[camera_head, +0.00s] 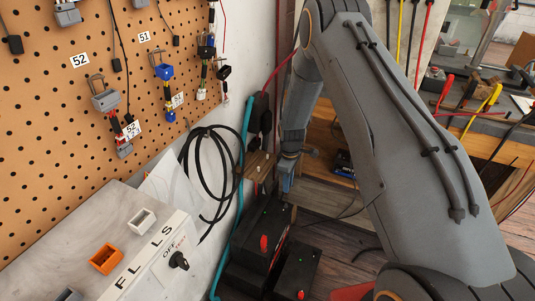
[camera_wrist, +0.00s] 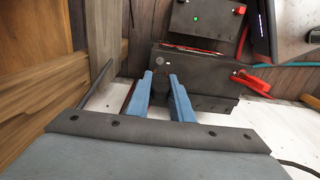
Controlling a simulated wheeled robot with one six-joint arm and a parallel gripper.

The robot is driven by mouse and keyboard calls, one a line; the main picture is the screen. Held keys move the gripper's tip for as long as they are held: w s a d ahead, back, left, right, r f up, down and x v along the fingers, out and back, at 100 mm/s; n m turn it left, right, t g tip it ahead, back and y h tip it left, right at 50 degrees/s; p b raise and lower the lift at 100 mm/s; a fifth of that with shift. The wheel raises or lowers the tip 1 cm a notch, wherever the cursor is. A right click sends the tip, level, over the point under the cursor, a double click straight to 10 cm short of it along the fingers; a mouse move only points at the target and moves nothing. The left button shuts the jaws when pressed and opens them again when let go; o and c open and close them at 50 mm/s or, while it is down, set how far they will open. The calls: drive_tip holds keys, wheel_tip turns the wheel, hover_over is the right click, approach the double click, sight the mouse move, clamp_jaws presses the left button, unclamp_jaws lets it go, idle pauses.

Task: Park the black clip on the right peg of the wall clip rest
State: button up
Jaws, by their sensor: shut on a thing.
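My gripper (camera_head: 286,184) has its blue fingers pointing down, just right of the wooden wall clip rest (camera_head: 258,167) in the head view. The rest is a small brown block low on the wall, with small pale pegs that are hard to tell apart. In the wrist view the two blue fingers of my gripper (camera_wrist: 161,77) stand a little apart, with the black clip (camera_wrist: 159,98) between them. The clip is mostly hidden by the fingers, and its shape is unclear. I cannot make out the rest in the wrist view.
Black boxes with red switches (camera_head: 264,243) stand on the floor below my gripper. A black cable coil (camera_head: 207,165) and a teal hose (camera_head: 240,150) hang left of the rest. A grey switch panel (camera_head: 150,245) is at front left. A pegboard (camera_head: 50,150) covers the wall.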

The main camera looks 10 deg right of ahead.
wheel_tip(320, 180, up, 20)
drive_tip(key=p, duration=0.9)
drive_tip(key=w+a+f+b, duration=0.1)
drive_tip(key=w+a+b, duration=0.1)
drive_tip(key=w+b, duration=0.1)
drive_tip(key=w+a+f+b, duration=0.2)
drive_tip(key=w+b, duration=0.1)
drive_tip(key=w+a+f+b, duration=0.1)
drive_tip(key=w+a+b, duration=0.1)
drive_tip(key=w+b, duration=0.1)
drive_tip(key=shift+w+a+f, duration=0.1)
drive_tip(key=shift+a+f, duration=0.2)
drive_tip(key=shift+a, duration=0.05)
drive_tip(key=shift+f, duration=0.35)
drive_tip(key=shift+f, duration=0.1)
drive_tip(key=shift+f+b, duration=0.7)
drive_tip(key=shift+f, duration=0.45)
drive_tip(key=o, duration=0.8)
